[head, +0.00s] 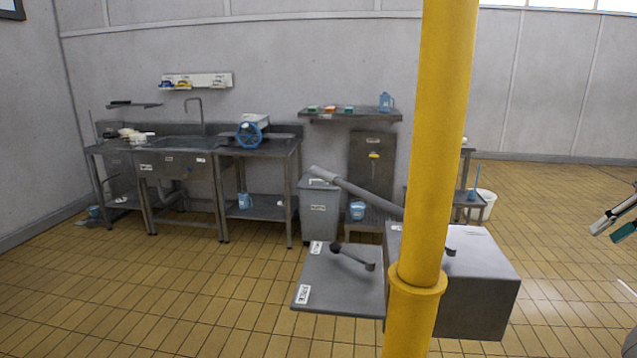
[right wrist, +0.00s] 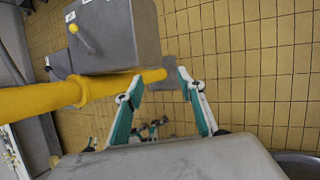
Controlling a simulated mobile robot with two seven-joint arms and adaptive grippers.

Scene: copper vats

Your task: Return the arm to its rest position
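My right gripper (head: 600,230) shows at the right edge of the head view, with grey and teal fingers held in the air above the tiled floor. In the right wrist view the right gripper (right wrist: 160,76) has its two fingers spread apart, with nothing between them. A yellow pole runs behind the fingertips there, and I cannot tell how far off it is. Small teal and grey parts show low between the fingers, too small to make out. My left gripper is not in the head view.
A yellow pole (head: 437,150) stands upright in front, partly hiding a grey box-like machine (head: 480,285) with levers. A grey bin (head: 319,210), a sink bench (head: 180,160) and a side table (head: 262,150) line the back wall. A white bucket (head: 484,205) stands farther right. Tiled floor is open at left.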

